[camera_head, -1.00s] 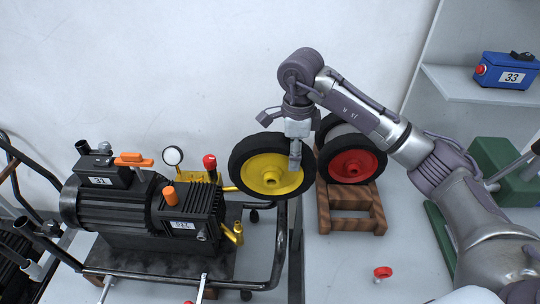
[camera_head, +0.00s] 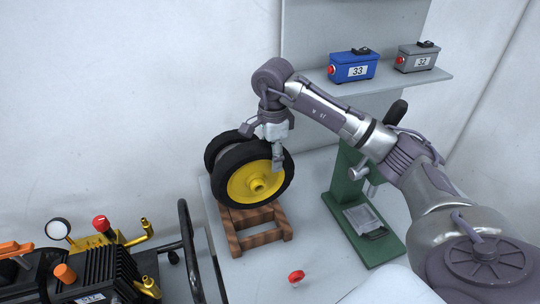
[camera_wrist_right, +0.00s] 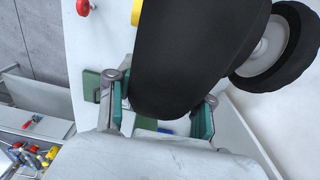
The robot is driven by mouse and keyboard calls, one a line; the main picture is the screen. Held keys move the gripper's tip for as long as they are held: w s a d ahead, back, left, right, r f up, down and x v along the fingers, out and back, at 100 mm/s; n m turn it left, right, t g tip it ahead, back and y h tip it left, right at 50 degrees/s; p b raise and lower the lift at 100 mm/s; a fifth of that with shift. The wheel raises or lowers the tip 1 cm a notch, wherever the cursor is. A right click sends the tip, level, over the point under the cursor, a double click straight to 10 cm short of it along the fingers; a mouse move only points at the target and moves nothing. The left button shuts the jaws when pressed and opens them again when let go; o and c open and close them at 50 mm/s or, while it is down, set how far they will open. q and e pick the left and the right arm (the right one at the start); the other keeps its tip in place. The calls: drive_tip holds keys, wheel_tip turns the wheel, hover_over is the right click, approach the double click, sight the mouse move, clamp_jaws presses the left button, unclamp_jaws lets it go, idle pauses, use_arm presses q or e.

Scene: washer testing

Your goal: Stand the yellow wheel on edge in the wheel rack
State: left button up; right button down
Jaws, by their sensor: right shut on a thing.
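The yellow wheel (camera_head: 257,182), with a black tyre, stands upright over the wooden wheel rack (camera_head: 262,239) in the head view. My right gripper (camera_head: 263,148) is shut on the top of its tyre, one finger on each side. In the right wrist view the tyre (camera_wrist_right: 190,60) fills the space between the fingers (camera_wrist_right: 162,108). Whether the tyre rests on the rack or hangs just above it, I cannot tell. A second black-tyred wheel (camera_head: 216,150) stands close behind, mostly hidden; its pale hub shows in the wrist view (camera_wrist_right: 262,48). My left gripper is out of view.
A green press-like stand (camera_head: 345,190) is right of the rack. A small red part (camera_head: 296,276) lies on the table in front. A pump (camera_head: 90,270) on a cart with black rails is at left. A shelf holds blue (camera_head: 350,66) and grey (camera_head: 417,57) boxes.

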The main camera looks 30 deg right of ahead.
drive_tip(key=shift+f+b, duration=2.05)
drive_tip(key=shift+f, duration=1.45)
drive_tip(key=shift+f+b, duration=2.65)
drive_tip(key=shift+f, duration=0.55)
drive_tip(key=shift+c, duration=1.8)
unclamp_jaws()
drive_tip(key=shift+f, duration=0.1)
wheel_tip(320, 180, up, 12)
drive_tip(key=shift+r, duration=0.15)
